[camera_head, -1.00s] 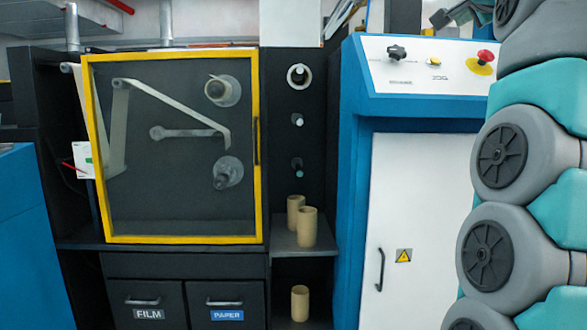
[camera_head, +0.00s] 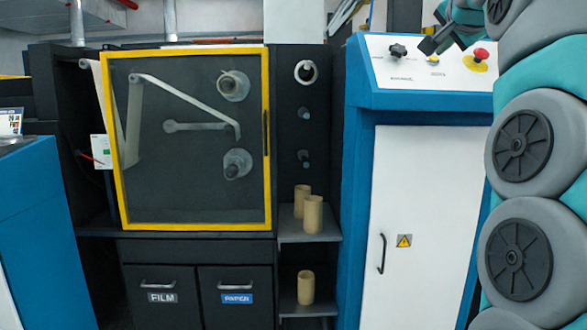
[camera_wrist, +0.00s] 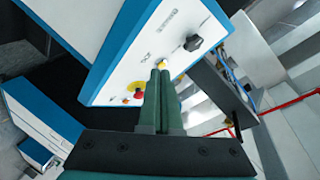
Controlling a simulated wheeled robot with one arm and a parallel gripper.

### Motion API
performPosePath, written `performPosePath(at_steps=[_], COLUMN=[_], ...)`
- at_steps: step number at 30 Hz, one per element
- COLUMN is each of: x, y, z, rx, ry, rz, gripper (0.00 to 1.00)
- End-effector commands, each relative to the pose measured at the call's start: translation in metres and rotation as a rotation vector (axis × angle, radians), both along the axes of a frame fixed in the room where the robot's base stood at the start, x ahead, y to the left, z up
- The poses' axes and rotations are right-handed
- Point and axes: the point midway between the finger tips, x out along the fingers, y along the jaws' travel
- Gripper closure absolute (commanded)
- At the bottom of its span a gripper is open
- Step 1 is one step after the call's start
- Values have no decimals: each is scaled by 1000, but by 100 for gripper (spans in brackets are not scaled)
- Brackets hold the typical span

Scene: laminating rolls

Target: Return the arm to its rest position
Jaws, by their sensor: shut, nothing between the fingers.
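My gripper (camera_head: 430,45) is at the upper right in the head view, in front of the blue and white control console (camera_head: 418,102). In the wrist view its two green fingers (camera_wrist: 163,72) lie side by side, closed together with nothing between them. My arm is folded in stacked grey and teal links down the right side of the head view. The wrist view looks onto the console's panel, with a black knob (camera_wrist: 193,43) and a red button (camera_wrist: 139,88). I cannot tell how far the fingertips are from the panel.
A yellow-framed clear door (camera_head: 267,180) covers rollers at the left. Several tan cardboard cores (camera_head: 313,214) stand on shelves beside it. FILM (camera_head: 162,298) and PAPER (camera_head: 237,298) drawers sit below. A blue cabinet (camera_head: 35,210) stands at the far left.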

Motion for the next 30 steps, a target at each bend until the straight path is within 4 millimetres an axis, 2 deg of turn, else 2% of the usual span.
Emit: performPosePath(at_steps=[5, 8, 14, 20, 23, 30], x=[4, 3, -15, -54, -80, -161], y=[23, 40, 71, 97, 107, 122], z=[-44, -83, -169, -260, -304, -411], rx=[-69, -125, -233, -328, -370, -442], ry=[130, 235, 446, 653, 753, 992], rz=[66, 119, 237, 365, 430, 592], gripper=[100, 100, 100, 100, 100, 100])
